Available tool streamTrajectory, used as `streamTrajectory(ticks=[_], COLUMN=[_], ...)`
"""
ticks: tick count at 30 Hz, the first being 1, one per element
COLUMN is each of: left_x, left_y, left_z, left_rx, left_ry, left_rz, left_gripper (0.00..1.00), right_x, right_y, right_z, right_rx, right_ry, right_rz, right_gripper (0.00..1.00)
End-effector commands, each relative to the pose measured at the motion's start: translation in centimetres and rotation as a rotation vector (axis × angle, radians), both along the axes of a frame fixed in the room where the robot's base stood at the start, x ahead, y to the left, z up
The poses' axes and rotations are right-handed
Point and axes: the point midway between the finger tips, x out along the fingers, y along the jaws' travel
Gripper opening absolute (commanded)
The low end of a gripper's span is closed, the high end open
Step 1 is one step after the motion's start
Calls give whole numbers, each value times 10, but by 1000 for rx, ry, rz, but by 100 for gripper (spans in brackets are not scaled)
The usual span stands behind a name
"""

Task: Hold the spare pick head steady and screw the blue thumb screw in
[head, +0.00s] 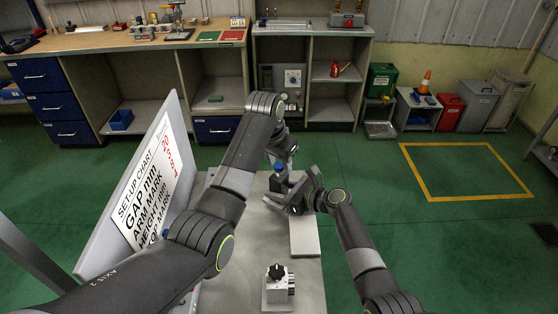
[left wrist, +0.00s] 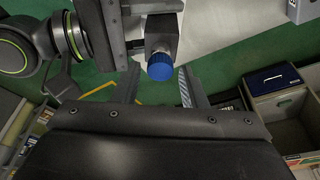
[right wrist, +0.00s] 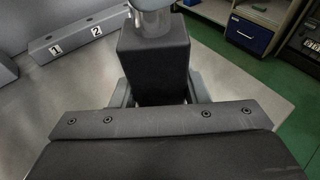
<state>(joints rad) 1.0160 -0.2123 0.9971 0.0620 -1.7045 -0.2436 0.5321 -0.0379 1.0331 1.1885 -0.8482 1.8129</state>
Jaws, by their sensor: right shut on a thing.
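The spare pick head, a dark square block (right wrist: 153,65), stands between the fingers of my right gripper (right wrist: 160,92), which is shut on it. In the head view the right gripper (head: 289,192) is low over the bench. The blue thumb screw (left wrist: 160,67) sits at the end of the dark block (left wrist: 163,34) in the left wrist view. It also shows in the head view (head: 278,168). My left gripper (left wrist: 158,72) is open, with one fingertip on each side of the blue knob and visible gaps. How deep the screw sits is hidden.
A rail marked 1 and 2 (right wrist: 80,37) lies on the grey bench top (right wrist: 60,105). A device with a black knob (head: 277,287) stands at the bench's front. A white plate (head: 304,236) lies on the right. A set-up chart (head: 150,185) stands on the left.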

Motion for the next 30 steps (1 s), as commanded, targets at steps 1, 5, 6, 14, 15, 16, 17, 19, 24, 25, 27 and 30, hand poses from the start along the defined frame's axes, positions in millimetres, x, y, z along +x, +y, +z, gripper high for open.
streamTrajectory(ticks=[1, 5, 6, 14, 15, 16, 17, 19, 24, 25, 27, 30], left_x=[0, 0, 0, -1, 0, 0, 0, 0, 0, 0, 0, 0], left_y=[0, 0, 0, -1, -1, -1, -1, -1, -1, -1, -1, -1], left_z=[0, 0, 0, 0, 0, 0, 0, 0, 0, 0, 0, 1], left_rx=[0, 0, 0, -1, 0, -1, 0, 0, 1, 1, 1, 1], left_ry=[0, 0, 0, 0, 0, 0, 0, 0, 0, 0, -1, -3], left_rz=[0, 1, 4, 232, 280, 315, 350, 429, 622, 656, 733, 843], left_gripper=[38, 38, 38, 38, 38, 38, 38, 38, 38, 38, 38, 38], right_x=[0, 0, 0, 0, 0, 0, 0, 0, 0, 0, 0, 0], right_y=[0, 0, 0, 0, 0, 0, 0, 0, 0, 0, 0, 0], right_z=[0, 0, 0, 0, 0, 0, 0, 0, 0, 0, 0, 0], right_rx=[-1, -1, -1, -1, -1, -1, -1, -1, -1, -1, -1, -1], right_ry=[1, 1, 1, 1, 1, 1, 1, 0, 0, 0, 0, 0], right_rz=[0, 0, 0, 0, 0, 0, 0, 0, 0, 0, 0, 0], right_gripper=[28, 28, 28, 28, 28, 28, 28, 28, 28, 28, 28, 28])
